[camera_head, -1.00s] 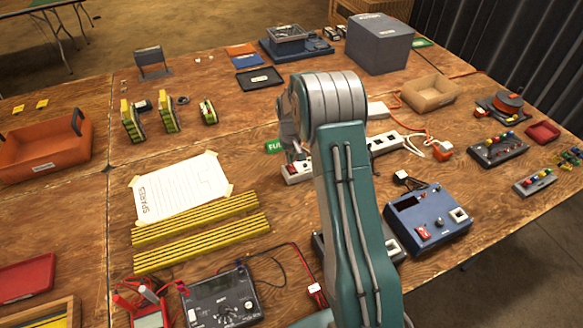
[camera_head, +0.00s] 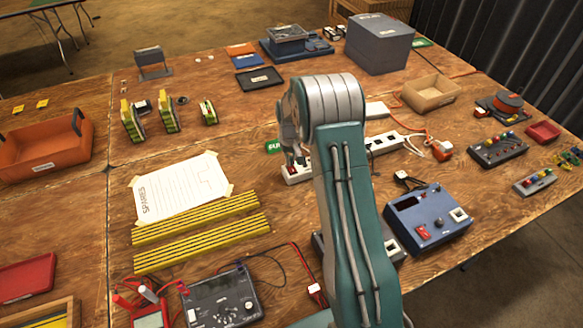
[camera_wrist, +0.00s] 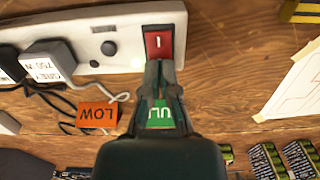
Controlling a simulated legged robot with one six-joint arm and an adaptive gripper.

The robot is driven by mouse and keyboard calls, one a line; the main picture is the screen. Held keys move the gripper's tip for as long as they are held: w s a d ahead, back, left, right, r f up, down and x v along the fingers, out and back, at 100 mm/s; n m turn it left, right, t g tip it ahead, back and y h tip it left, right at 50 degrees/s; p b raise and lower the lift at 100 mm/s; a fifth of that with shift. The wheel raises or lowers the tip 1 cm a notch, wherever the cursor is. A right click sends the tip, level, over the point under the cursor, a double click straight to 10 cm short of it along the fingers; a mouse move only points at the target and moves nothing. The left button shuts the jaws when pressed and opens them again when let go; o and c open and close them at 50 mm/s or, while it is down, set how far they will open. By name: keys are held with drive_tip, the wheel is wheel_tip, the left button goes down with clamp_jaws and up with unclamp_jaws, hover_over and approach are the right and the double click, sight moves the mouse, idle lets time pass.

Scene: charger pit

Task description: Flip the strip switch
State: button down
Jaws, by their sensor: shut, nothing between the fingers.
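The white power strip (camera_head: 385,141) lies on the wooden table, partly hidden behind my arm in the head view. Its red rocker switch (camera_wrist: 158,45) is at the strip's end in the wrist view, and it also shows in the head view (camera_head: 291,169). My gripper (camera_wrist: 160,66) is shut and empty. Its fingertips are at the lower edge of the red switch in the wrist view; I cannot tell whether they touch it. In the head view my arm hides most of the gripper.
Plugs (camera_wrist: 48,62) with cables sit in the strip beside the switch. An orange LOW tag (camera_wrist: 97,115) and a green tag (camera_wrist: 161,115) lie close by. A blue device box (camera_head: 428,222) stands to the right. A paper sheet (camera_head: 185,185) lies left on the table.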

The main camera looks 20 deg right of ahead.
drive_tip(key=shift+f, duration=0.25)
drive_tip(key=shift+r, duration=3.5)
